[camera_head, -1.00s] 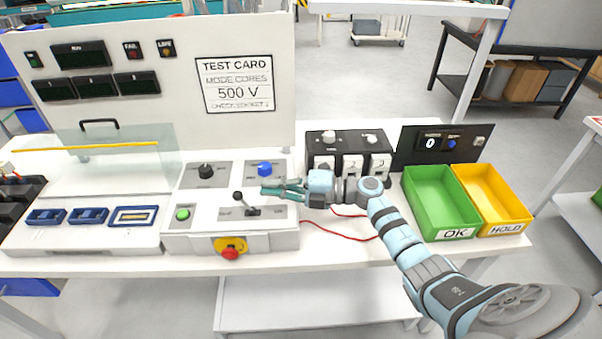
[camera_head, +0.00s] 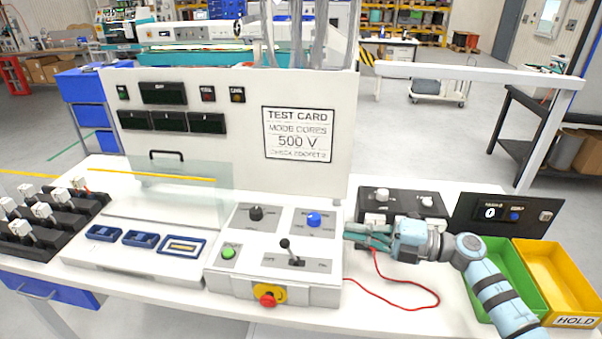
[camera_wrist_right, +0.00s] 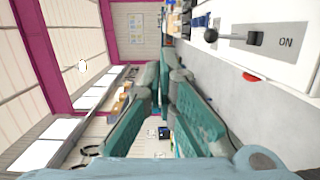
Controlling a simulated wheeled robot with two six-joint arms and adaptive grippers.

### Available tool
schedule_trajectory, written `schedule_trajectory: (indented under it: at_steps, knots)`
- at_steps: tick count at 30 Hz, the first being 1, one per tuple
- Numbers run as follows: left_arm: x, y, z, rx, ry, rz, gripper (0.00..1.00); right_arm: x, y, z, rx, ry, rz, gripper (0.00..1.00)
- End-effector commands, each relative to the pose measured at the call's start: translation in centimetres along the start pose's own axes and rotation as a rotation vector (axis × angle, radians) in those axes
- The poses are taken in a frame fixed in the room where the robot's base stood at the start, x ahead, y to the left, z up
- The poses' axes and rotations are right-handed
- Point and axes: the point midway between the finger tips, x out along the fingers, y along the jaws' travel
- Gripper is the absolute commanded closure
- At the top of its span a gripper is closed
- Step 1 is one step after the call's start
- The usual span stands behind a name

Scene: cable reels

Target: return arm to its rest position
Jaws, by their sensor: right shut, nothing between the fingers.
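My right gripper (camera_head: 368,238) is shut and empty. It is just right of the control box (camera_head: 222,281), in front of the black socket unit (camera_head: 372,194), and its arm comes in from the lower right. In the right wrist view the teal fingers (camera_wrist_right: 172,85) are together with nothing between them. The control box has a black lever (camera_head: 288,250), a green button (camera_head: 228,252), a blue knob (camera_head: 313,219), a black knob (camera_head: 256,213) and a red stop button (camera_head: 267,299). The lever also shows in the wrist view (camera_wrist_right: 212,35). My left gripper is out of view.
A red cable (camera_head: 410,306) lies on the white table below the gripper. A green bin (camera_head: 496,262) and a yellow HOLD bin (camera_head: 575,321) stand at the right, partly behind my arm. The test card panel (camera_head: 240,90) rises at the back. Black holders (camera_head: 40,240) stand at far left.

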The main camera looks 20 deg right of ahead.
Motion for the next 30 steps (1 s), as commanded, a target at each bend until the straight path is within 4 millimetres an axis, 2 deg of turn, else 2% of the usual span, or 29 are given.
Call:
schedule_trajectory:
  at_steps: [5,7,9,11,13,15,16,18,21,24,30]
  knots:
    - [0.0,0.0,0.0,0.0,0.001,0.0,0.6,1.0,0.7,0.2,0.042,-0.085,0.086,1.0]
    - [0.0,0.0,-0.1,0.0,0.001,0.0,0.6,1.5,1.4,0.8,0.126,-0.226,0.201,1.0]
    - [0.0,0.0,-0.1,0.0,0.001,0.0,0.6,0.8,1.2,1.8,0.288,-0.445,0.332,1.0]
    - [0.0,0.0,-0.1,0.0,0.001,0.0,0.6,-1.3,-1.0,2.4,0.496,-0.683,0.407,1.0]
    - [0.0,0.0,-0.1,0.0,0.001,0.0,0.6,-4.5,-5.9,1.5,0.769,-0.957,0.41,1.0]
    - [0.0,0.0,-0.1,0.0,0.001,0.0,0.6,-7.1,-10.8,-1.3,0.996,-1.163,0.344,1.0]
    - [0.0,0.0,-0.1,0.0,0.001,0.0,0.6,-8.0,-12.4,-2.7,1.074,-1.227,0.308,1.0]
    - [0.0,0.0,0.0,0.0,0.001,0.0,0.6,-9.4,-15.5,-6.0,1.222,-1.342,0.219,1.0]
    - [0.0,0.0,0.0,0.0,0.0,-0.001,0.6,-10.9,-18.6,-10.8,1.389,-1.458,0.087,1.0]
    - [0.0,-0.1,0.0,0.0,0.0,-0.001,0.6,-12.1,-20.6,-15.4,1.52,-1.541,-0.05,1.0]
    - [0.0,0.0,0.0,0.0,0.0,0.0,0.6,-13.9,-22.2,-24.6,1.73,-1.644,-0.336,1.0]
